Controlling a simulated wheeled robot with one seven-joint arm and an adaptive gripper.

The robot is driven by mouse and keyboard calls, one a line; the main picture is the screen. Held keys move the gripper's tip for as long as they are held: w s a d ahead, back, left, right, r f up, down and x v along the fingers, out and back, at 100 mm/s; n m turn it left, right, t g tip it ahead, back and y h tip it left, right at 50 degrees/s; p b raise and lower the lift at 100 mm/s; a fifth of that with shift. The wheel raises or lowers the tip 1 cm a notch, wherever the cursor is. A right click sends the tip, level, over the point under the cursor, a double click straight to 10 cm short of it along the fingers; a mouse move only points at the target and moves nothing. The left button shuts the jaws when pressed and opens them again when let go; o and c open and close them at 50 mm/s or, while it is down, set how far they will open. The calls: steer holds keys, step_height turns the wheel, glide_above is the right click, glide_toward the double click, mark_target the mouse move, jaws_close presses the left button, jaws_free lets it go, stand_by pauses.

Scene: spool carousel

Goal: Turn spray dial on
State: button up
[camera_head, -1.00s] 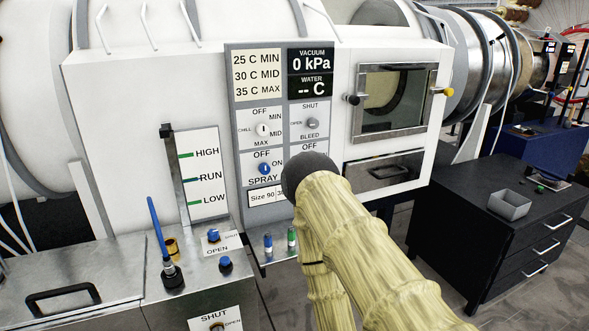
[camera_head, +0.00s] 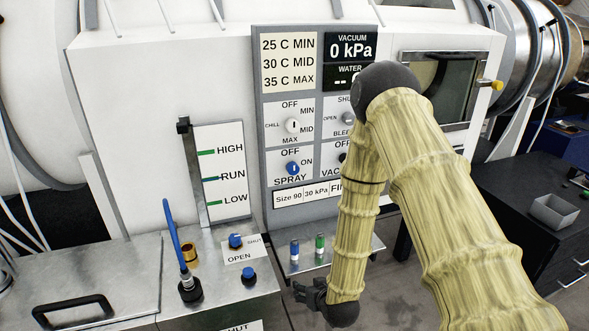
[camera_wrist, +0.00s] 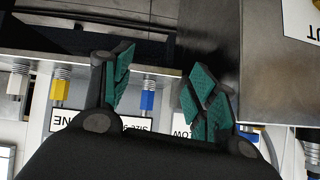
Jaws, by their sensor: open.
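The blue spray dial (camera_head: 293,168) is on the white control panel, between the words OFF and SPRAY, with ON to its right. Its white mark looks roughly upright, towards OFF. My gripper (camera_head: 303,292) is low in the head view, below and in front of the panel's small shelf, well apart from the dial. In the wrist view its two teal-padded fingers (camera_wrist: 158,88) are spread with nothing between them. The spray dial cannot be made out in the wrist view.
A white chill dial (camera_head: 292,125) is just above the spray dial. My arm covers part of the dials to the right. Blue (camera_head: 294,249) and green (camera_head: 320,244) plungers stand on the shelf. A blue-handled lever (camera_head: 178,245) rises from the steel bench at left.

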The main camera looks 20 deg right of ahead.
steer(key=w+d+r+t, duration=0.1)
steer(key=w+r+t, duration=0.3)
steer(key=w+r, duration=0.75)
steer(key=m+t, duration=0.1)
steer(key=t, duration=0.3)
glide_toward(294, 171)
steer(key=shift+h, duration=0.4)
steer(key=w+p, duration=0.2)
steer(key=w, duration=0.3)
steer(key=w+p, duration=0.2)
steer(key=w, duration=0.3)
steer(key=shift+w+a+r+p, duration=0.1)
steer(key=shift+w+a+p, duration=0.1)
steer(key=shift+w+p, duration=0.15)
steer(key=c, duration=1)
steer(key=shift+c, duration=0.2)
